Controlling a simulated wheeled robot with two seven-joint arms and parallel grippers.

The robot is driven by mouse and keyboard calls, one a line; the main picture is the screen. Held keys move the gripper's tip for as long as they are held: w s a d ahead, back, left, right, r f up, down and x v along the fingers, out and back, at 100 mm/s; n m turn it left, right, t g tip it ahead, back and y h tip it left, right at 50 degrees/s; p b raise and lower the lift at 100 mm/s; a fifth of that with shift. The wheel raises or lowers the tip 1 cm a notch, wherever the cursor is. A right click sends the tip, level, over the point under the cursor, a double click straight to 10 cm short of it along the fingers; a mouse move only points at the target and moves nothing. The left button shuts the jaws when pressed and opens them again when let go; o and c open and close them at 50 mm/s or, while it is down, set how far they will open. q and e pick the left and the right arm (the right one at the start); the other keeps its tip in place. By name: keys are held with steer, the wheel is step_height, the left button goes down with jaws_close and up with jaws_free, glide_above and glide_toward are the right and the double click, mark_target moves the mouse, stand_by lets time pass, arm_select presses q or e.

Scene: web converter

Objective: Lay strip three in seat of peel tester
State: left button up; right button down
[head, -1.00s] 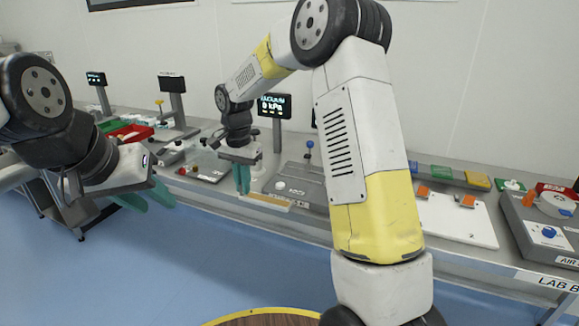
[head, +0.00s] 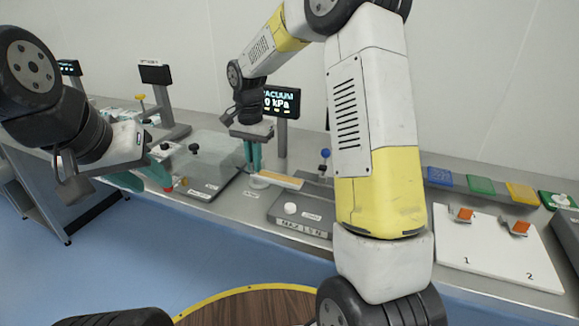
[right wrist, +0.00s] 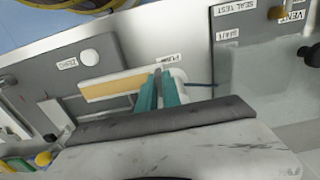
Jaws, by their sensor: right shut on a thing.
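A flat strip (head: 278,180), cream-orange with a pale edge, is level beside the peel tester (head: 283,216), a grey base with a white knob and a "MAX 15 N" label. My right gripper (head: 254,168) points down and is shut on one end of the strip. In the right wrist view its teal fingers (right wrist: 157,92) pinch that end, and the strip (right wrist: 112,87) reaches left over the grey tester near the ZERO knob. I cannot tell whether the strip touches the seat. My left gripper (head: 140,178) is open and empty at the bench's front edge, far left.
A clear box (head: 217,150) stands left of the strip, on a dark base. A vacuum display (head: 282,102) stands behind. A white board (head: 495,247) with two clips lies at the right. My right arm hides the bench between the tester and the board.

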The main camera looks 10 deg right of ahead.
steer(key=d, duration=0.7)
steer(key=s+d+f, duration=0.1)
steer(key=d, duration=0.3)
steer(key=shift+s+d, duration=0.1)
steer(key=shift+d, duration=0.25)
steer(key=shift+a+f, duration=0.1)
steer(key=shift+f, duration=1.7)
steer(key=c, duration=1.5)
jaws_free()
steer(key=shift+f, duration=0.1)
steer(key=shift+c, duration=0.2)
step_height(320, 180, up, 12)
steer(key=s+a+r+n+t, duration=0.1)
steer(key=s+r+n+t, duration=0.1)
steer(key=s+r, duration=0.3)
steer(key=s+r+n+t, duration=0.1)
steer(key=s+r+n, duration=0.15)
steer(key=s, duration=0.55)
steer(key=s+a+n+t+y, duration=0.1)
steer(key=s+n+t+y, duration=0.1)
steer(key=s, duration=0.9)
steer(key=shift+s+n+t, duration=0.15)
steer(key=shift+n+t, duration=0.3)
steer(key=shift+t, duration=0.15)
